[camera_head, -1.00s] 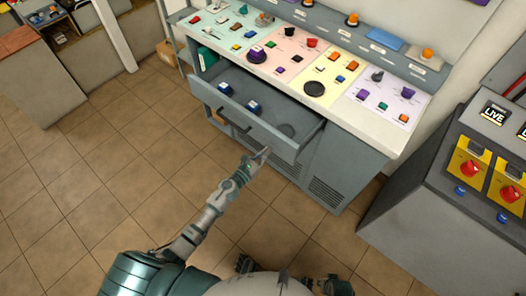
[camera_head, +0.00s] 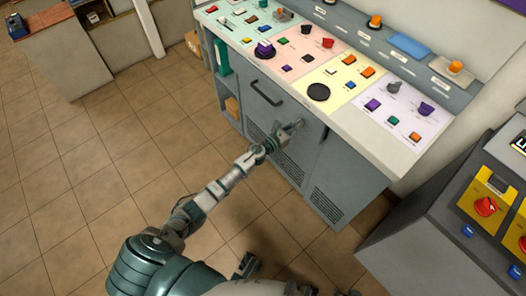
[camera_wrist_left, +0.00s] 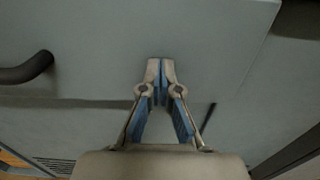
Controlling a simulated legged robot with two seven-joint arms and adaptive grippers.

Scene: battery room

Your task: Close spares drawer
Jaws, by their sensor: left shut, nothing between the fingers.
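The spares drawer (camera_head: 285,112) is a grey panel in the cabinet under the worktop, with a dark bar handle (camera_head: 266,95). Its inside is not visible, and its front looks about level with the cabinet face. My left gripper (camera_head: 299,124) is at the right part of the drawer front, right of the handle. In the left wrist view the shut, empty fingertips (camera_wrist_left: 160,64) point at the drawer front (camera_wrist_left: 215,40), touching or very near it. The handle (camera_wrist_left: 28,69) is at the left there. My right gripper is not in view.
The worktop (camera_head: 350,125) above holds coloured panels with several buttons, knobs and small parts. A grey console (camera_head: 430,235) with red knobs stands at the right. Open shelves (camera_head: 222,75) are at the cabinet's left end. The tiled floor (camera_head: 130,150) at the left is clear.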

